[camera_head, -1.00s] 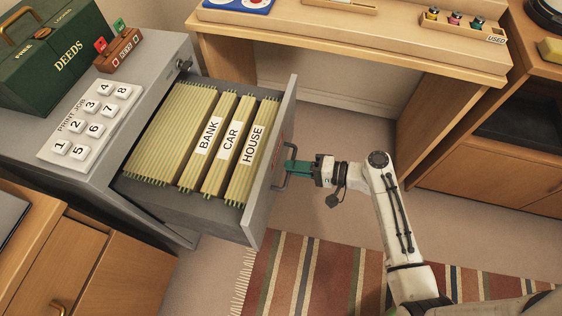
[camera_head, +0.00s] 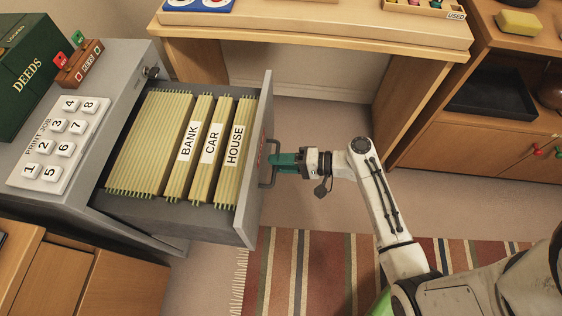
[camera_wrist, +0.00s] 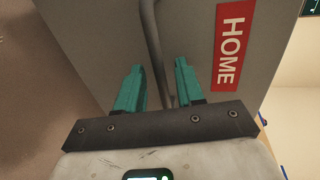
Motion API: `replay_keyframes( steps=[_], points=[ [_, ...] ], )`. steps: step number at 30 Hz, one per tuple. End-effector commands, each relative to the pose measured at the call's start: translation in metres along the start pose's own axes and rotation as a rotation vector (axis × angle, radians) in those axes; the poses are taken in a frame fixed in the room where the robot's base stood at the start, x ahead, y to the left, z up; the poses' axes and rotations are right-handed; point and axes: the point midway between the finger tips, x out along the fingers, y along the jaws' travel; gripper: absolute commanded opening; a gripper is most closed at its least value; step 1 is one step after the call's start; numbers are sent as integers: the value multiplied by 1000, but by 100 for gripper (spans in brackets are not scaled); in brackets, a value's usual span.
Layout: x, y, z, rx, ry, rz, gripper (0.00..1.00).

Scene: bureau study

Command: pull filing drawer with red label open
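The grey filing drawer (camera_head: 252,190) stands well out of its grey cabinet, with hanging files labelled BANK, CAR and HOUSE in it. Its front carries a red HOME label (camera_wrist: 229,45), seen edge-on in the head view (camera_head: 261,150). A grey bar handle (camera_head: 270,175) is on the drawer front. My gripper (camera_head: 274,161) is at this handle with its teal fingers. In the wrist view my gripper (camera_wrist: 160,70) has its fingers apart. The handle bar (camera_wrist: 153,35) runs between them, with a visible gap on each side.
The cabinet top (camera_head: 115,60) holds a PRINT JOB keypad (camera_head: 60,145) and a green DEEDS box (camera_head: 30,75). A wooden desk (camera_head: 330,35) stands behind the drawer. A striped rug (camera_head: 330,270) lies in front. Bare carpet (camera_head: 330,125) is free beyond my gripper.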

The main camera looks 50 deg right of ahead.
Motion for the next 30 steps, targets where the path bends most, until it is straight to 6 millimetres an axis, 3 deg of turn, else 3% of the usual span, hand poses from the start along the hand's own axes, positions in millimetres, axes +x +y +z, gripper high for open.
replay_keyframes(
  steps=[5, 21, 30],
  points=[
    [-7, -1, 0, 0, 2, 0, 38],
    [-97, 0, 0, 1, 2, 1, 38],
    [-108, 0, 0, 0, 0, 0, 38]
  ],
)
